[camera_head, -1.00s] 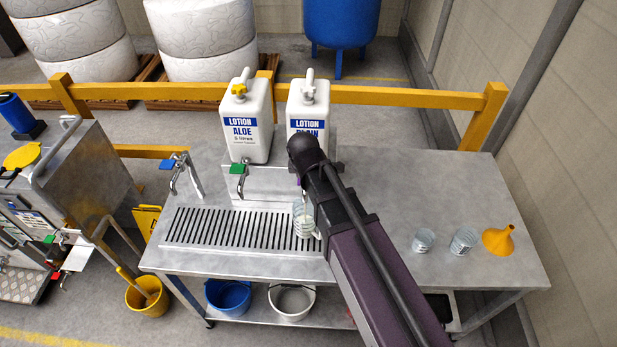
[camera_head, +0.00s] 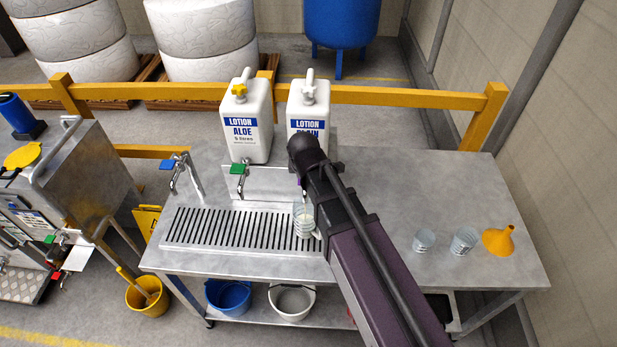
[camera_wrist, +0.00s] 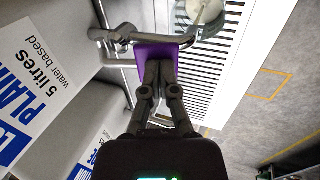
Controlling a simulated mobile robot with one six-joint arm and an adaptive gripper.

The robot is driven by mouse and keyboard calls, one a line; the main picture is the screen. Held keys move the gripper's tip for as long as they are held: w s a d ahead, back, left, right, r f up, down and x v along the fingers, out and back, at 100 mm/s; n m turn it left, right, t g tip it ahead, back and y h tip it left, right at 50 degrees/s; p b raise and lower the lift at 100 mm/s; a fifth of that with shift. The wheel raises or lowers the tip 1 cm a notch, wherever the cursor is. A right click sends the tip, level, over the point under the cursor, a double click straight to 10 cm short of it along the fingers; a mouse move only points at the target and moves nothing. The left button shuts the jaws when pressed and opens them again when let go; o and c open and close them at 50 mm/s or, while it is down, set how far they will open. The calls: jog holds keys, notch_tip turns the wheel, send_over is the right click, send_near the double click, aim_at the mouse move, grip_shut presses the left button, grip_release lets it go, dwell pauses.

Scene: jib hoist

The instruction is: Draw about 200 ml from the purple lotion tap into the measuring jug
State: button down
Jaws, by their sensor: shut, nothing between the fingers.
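The purple tap lever (camera_wrist: 160,56) is in the wrist view, on a metal tap under the white PLAIN lotion container (camera_head: 309,104). My gripper (camera_wrist: 158,60) is shut with nothing between its fingers. Its tips are at the purple lever, seemingly against it. In the head view my arm hides most of this tap and the gripper. The clear measuring jug (camera_head: 304,226) stands on the slotted drip tray below the tap, with its handle to the right. It also shows at the top of the wrist view (camera_wrist: 205,14), with whitish liquid in it. The level cannot be read.
The ALOE container (camera_head: 246,120) stands left, with a green-lever tap (camera_head: 237,169) below. A blue-lever tap (camera_head: 168,164) is farther left. The slotted drip tray (camera_head: 170,236) covers the bench's front left. Two small cups (camera_head: 424,240) (camera_head: 463,242) and an orange funnel (camera_head: 498,240) stand right.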

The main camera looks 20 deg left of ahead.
jog(key=shift+r+p, duration=0.7)
jog(key=shift+r, duration=0.05)
jog(key=shift+r, duration=0.1)
jog(key=p+v, duration=0.3)
jog(key=p, duration=0.1)
jog(key=shift+w+r, duration=0.2)
jog(key=shift+r, duration=0.3)
jog(key=w+p+v, duration=0.1)
jog(key=p+v, duration=0.8)
jog(key=shift+w+a+r+p, duration=0.2)
jog(key=shift+w+r+p, duration=0.15)
jog(key=shift+r, duration=0.35)
dwell(0.3)
